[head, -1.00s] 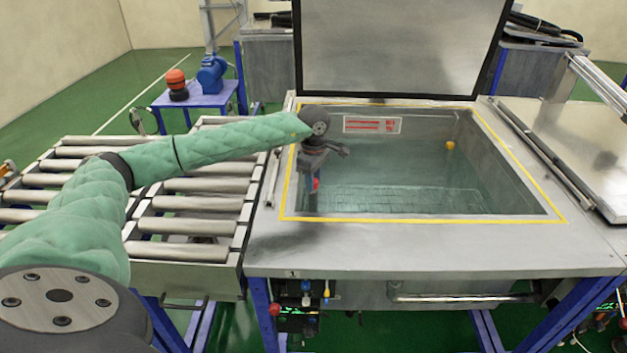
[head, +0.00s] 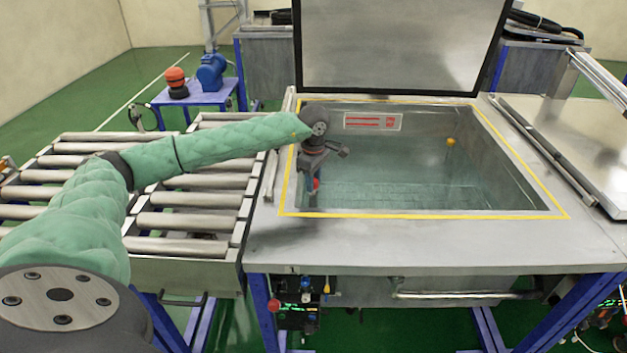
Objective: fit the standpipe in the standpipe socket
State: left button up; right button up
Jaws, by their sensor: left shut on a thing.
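My left gripper (head: 311,176) points down inside the open water-filled tank, close to its left wall. It is shut on a slim upright thing, taken as the standpipe, of which little shows. A small red part (head: 316,184) shows at the fingers. The lower end of the standpipe and the standpipe socket cannot be made out behind the gripper and under the water, so I cannot tell whether they touch. My right gripper is not in view.
The tank rim (head: 420,216) has a yellow line around it. The raised lid (head: 390,45) stands behind. A roller conveyor (head: 190,221) lies left, and a flat metal cover (head: 575,140) lies right.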

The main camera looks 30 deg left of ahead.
pick_arm(q)
jog(key=shift+f+b, duration=1)
jog(key=shift+f, duration=0.3)
jog(key=o, duration=1.1)
jog(key=shift+c, duration=0.2)
jog(key=shift+r+p, duration=0.8)
jog(key=shift+r, duration=2.7)
jog(key=shift+r, duration=0.1)
